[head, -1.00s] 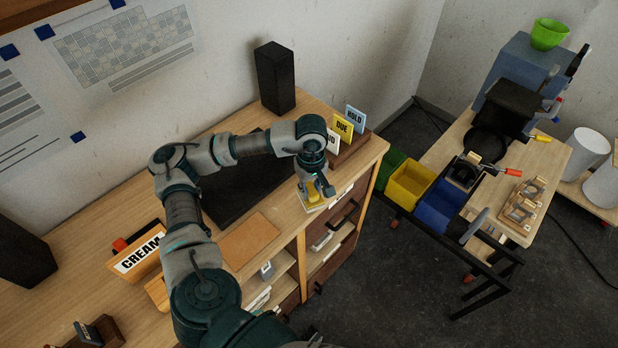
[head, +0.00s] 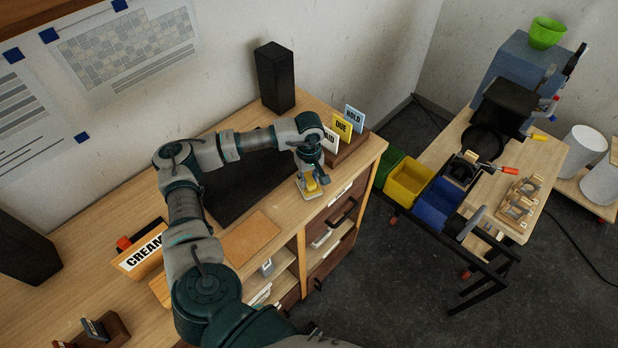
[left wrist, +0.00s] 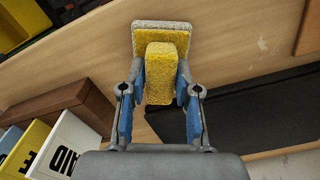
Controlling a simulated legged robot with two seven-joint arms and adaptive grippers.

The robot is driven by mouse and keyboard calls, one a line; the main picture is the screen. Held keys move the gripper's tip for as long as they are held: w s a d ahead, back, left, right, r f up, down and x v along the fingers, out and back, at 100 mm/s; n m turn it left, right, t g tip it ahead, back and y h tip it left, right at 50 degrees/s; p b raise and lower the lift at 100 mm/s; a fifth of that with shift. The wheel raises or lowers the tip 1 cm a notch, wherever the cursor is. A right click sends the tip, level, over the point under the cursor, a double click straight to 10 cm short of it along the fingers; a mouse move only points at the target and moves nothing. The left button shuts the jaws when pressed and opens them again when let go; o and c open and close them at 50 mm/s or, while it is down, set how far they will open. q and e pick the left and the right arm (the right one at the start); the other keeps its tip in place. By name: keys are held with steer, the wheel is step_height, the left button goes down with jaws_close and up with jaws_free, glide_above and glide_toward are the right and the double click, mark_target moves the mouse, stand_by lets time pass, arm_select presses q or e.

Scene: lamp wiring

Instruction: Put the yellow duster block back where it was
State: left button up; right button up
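The yellow duster block (head: 311,187) has a pale grey base and is at the right end of the wooden desk, near its front edge. In the left wrist view, the yellow duster block (left wrist: 161,72) sits upright between the fingers, its grey-edged base beyond the tips. My left gripper (head: 314,178) points down over it. In the left wrist view, the fingers of my left gripper (left wrist: 161,88) close in on both sides of the narrow yellow grip and appear to hold it. The block is at or just above the desk top; I cannot tell which. My right gripper is not in view.
A wooden holder with HOLD and DUE cards (head: 342,128) stands just behind the gripper. A dark mat (head: 240,185) and a brown board (head: 250,238) lie to the left. A black speaker (head: 274,78) stands at the back. Bare desk (left wrist: 245,50) surrounds the block.

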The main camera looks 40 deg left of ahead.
mark_target(309, 178)
arm_select(q)
steer(key=shift+o, duration=1)
step_height(309, 178, up, 12)
steer(key=b, duration=0.1)
